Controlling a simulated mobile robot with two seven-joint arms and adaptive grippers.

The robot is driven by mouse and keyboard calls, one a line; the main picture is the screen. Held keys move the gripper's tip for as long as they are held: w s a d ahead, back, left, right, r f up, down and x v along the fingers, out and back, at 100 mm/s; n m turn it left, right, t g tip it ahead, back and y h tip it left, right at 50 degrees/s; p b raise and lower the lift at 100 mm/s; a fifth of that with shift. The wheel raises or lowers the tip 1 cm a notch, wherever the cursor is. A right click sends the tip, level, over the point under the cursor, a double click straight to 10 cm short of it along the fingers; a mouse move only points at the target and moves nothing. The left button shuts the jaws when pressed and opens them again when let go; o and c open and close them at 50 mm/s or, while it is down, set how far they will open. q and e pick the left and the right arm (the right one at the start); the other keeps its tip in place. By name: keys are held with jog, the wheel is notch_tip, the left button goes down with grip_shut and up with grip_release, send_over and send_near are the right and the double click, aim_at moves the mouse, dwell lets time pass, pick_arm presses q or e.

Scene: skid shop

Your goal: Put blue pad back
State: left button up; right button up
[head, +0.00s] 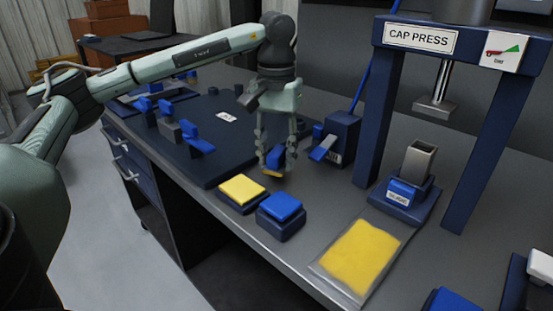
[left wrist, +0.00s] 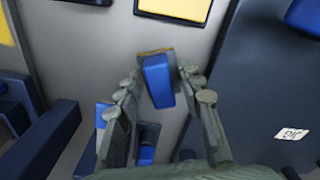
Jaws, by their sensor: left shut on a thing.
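My left gripper (head: 276,158) points down above the bench and is shut on a small blue block with a yellow-orange lower edge. The block (left wrist: 157,80) shows between the fingers in the left wrist view. It looks held just above the grey bench top; I cannot tell whether it touches. A blue pad (head: 281,205) sits on a dark blue base close in front of the gripper. A yellow pad (head: 241,188) on a similar base stands to its left, also at the top of the left wrist view (left wrist: 175,8). My right gripper is not in view.
A dark blue board (head: 205,165) with several blue-topped pieces lies left of the gripper. A dark blue box (head: 342,135) with a blue lever stands close right. The cap press (head: 418,38) stands farther right. A bag of yellow material (head: 360,258) lies at the front edge.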

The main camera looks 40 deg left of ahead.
pick_arm(q)
jog(key=shift+f, duration=0.9)
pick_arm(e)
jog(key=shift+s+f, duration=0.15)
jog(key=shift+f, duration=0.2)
pick_arm(q)
jog(key=shift+f, duration=0.1)
jog(key=o, duration=1.2)
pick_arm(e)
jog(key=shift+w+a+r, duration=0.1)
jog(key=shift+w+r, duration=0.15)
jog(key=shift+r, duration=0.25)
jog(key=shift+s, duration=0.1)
